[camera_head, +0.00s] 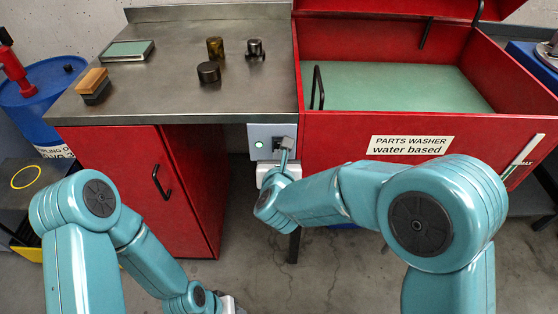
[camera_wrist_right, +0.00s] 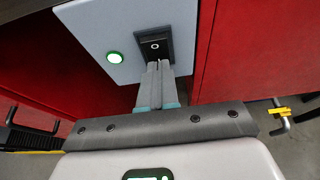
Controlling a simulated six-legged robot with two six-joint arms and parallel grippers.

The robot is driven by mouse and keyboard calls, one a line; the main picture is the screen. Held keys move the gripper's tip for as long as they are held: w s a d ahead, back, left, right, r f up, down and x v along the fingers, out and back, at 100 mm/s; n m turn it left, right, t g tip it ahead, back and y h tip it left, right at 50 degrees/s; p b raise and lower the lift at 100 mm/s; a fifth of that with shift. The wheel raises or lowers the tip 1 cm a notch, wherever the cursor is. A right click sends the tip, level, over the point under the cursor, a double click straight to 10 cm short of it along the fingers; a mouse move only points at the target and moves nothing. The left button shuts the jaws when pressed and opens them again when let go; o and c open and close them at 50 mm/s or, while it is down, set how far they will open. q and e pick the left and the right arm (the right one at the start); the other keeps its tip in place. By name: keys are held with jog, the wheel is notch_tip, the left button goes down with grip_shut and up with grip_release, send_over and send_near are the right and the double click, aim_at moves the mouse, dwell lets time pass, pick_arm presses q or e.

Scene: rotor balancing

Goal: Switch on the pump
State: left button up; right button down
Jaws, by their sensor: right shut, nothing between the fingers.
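The grey switch box (camera_head: 265,130) is fixed at the front between the steel bench and the red parts washer (camera_head: 340,130). It carries a round green-ringed lamp (camera_wrist_right: 114,57) with a bright centre, and a black rocker switch (camera_wrist_right: 155,40) marked with a circle on its visible upper part. My right gripper (camera_head: 287,143) is shut and empty, its tips at the lower part of the switch. In the right wrist view the fingertips (camera_wrist_right: 158,66) cover that lower part; I cannot tell whether they touch it. My left gripper (camera_head: 228,303) is low at the bottom edge, mostly hidden.
The bench (camera_head: 180,80) holds a brush (camera_head: 94,86), a green-topped pad (camera_head: 127,51) and several small metal parts. A red cabinet (camera_head: 120,160) with a black handle is below. A blue drum (camera_head: 45,100) stands left. Floor between cabinet and washer is open.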

jog(key=shift+r, duration=0.25)
pick_arm(q)
jog(key=shift+r, duration=0.2)
pick_arm(e)
jog(key=shift+w+r, duration=0.1)
jog(key=shift+r, duration=0.75)
pick_arm(q)
jog(key=shift+s+f, duration=0.1)
jog(key=shift+f, duration=0.05)
pick_arm(e)
jog(key=shift+f, duration=0.15)
